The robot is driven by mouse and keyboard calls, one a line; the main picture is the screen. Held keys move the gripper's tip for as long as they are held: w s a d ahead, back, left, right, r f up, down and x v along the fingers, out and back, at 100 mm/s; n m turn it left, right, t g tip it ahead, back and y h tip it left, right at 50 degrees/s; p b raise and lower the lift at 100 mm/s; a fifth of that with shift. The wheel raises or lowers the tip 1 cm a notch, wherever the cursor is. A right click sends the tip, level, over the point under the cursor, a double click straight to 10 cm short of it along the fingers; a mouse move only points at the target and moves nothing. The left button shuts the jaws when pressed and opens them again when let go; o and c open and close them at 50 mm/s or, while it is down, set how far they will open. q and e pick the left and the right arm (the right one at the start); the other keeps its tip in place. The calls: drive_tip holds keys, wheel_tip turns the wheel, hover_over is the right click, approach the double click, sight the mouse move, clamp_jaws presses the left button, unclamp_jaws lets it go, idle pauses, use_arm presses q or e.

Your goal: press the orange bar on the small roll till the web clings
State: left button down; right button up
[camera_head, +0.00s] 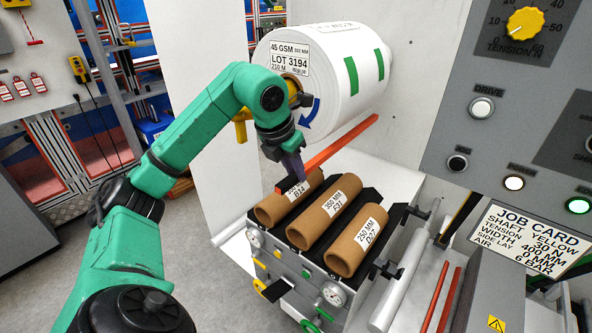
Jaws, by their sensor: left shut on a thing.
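The orange bar (343,143) runs slantwise below the big white roll, just behind the brown cores. My left gripper (292,178) reaches in from the left and is shut on the bar near its near-left end. The dark fingers cover part of the bar there. I cannot tell which roll is the small one, nor whether the bar touches a roll. My right gripper is out of view.
Three brown cores (325,211) lie side by side on a dark rack just below the bar. A grey control panel (510,100) with a yellow tension knob (525,22) stands at right. A job card (528,236) sits below it. Grey floor is open at lower left.

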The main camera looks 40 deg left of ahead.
use_arm(q)
drive_tip(key=shift+a+r, duration=0.15)
drive_tip(key=shift+r, duration=0.2)
drive_tip(key=shift+a+r+p, duration=0.55)
drive_tip(key=shift+a+r, duration=0.15)
idle(1.2)
drive_tip(key=d+f+b, duration=0.1)
drive_tip(key=d+f, duration=0.1)
drive_tip(key=f, duration=0.1)
drive_tip(key=shift+d, duration=0.4)
idle(0.4)
drive_tip(key=shift+f, duration=0.1)
